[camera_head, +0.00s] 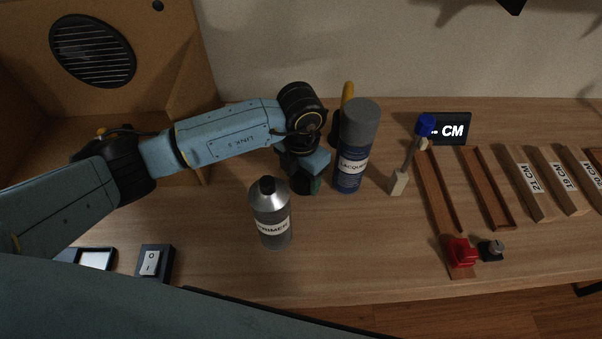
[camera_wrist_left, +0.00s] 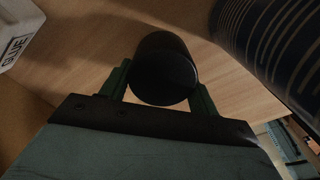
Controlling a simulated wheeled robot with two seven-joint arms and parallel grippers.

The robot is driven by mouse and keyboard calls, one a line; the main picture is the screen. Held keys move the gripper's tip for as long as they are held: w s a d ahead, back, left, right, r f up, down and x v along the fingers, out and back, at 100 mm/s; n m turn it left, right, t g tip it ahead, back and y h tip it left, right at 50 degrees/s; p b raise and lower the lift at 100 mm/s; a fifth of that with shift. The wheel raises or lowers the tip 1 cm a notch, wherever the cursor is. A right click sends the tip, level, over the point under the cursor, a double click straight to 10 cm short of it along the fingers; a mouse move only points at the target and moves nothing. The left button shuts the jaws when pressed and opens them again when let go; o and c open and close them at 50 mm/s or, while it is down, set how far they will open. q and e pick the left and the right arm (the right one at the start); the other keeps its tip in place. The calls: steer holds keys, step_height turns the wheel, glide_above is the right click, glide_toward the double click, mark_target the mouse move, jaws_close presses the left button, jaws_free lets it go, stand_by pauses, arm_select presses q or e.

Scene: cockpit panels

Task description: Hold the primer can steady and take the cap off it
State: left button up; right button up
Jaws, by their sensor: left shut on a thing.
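The primer can (camera_head: 273,222), grey with a silver cone shoulder and a white label, stands upright on the wooden table. My left gripper (camera_head: 314,186) is behind and to the right of the can, beside the lacquer can. In the left wrist view its green fingers (camera_wrist_left: 161,88) are shut on a dark cylinder (camera_wrist_left: 164,70). My right gripper is not in view.
The lacquer can (camera_head: 356,150) stands close to the right of my left gripper. A white glue container (camera_wrist_left: 18,38) shows in the left wrist view.

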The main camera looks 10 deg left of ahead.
arm_select(q)
steer(key=o, duration=0.7)
steer(key=shift+f, duration=0.1)
steer(key=o, duration=0.4)
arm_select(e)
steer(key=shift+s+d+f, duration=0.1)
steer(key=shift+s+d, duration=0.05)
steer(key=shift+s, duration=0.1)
arm_select(q)
steer(key=shift+r, duration=0.25)
step_height(320, 180, up, 12)
steer(key=shift+f+p, duration=0.1)
steer(key=shift+p, duration=0.5)
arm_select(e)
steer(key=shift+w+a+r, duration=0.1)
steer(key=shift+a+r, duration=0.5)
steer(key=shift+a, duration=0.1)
